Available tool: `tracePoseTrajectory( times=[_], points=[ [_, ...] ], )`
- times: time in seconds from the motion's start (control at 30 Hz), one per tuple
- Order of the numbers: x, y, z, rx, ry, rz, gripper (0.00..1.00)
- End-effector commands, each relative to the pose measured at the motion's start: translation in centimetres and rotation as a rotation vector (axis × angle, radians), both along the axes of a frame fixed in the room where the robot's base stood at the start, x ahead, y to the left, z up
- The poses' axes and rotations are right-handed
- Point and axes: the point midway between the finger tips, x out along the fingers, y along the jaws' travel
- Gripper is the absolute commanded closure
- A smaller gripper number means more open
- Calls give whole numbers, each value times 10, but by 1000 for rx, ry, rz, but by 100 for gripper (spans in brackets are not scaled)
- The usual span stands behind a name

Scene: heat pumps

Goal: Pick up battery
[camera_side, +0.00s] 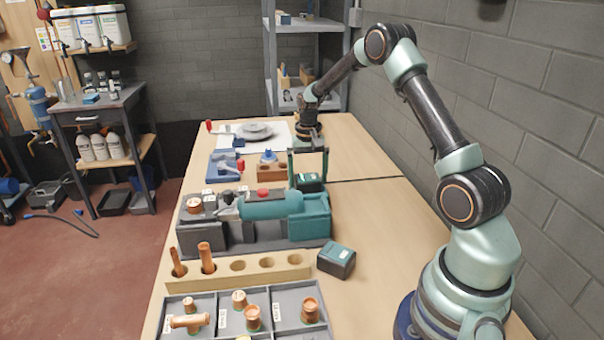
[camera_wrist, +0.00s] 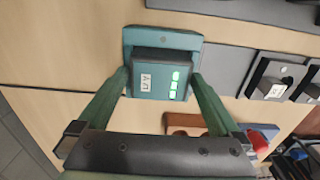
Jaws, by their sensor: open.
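A dark teal battery block (camera_wrist: 160,80) with a white label and green lights is in the centre of the wrist view. It sits on a teal base (camera_wrist: 162,35), which looks like a charger. My gripper (camera_side: 308,176) is open and reaches down over this block. In the wrist view its two green fingers stand on the left and right of the block; I cannot tell whether they touch it. In the side view the block (camera_side: 309,184) shows low between the fingers. A second dark teal and black block (camera_side: 336,259) lies on the bench nearer the side camera.
A grey tray holds a teal power tool (camera_side: 270,206) just in front of my gripper. A wooden holder (camera_side: 270,171) with a blue part stands to its left. A wooden rack (camera_side: 238,272) and a compartment tray (camera_side: 270,299) with copper fittings lie nearer. A wall runs along the right.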

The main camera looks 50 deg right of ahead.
Motion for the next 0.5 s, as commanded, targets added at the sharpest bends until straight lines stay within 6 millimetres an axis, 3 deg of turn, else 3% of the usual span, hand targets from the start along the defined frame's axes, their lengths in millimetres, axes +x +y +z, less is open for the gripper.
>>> tracePoseTrajectory(
  times=[0.3,0.5],
  points=[
    [0,0,-6,-1,-1,0,0],
    [0,0,-6,-1,-1,0,76]
  ],
)
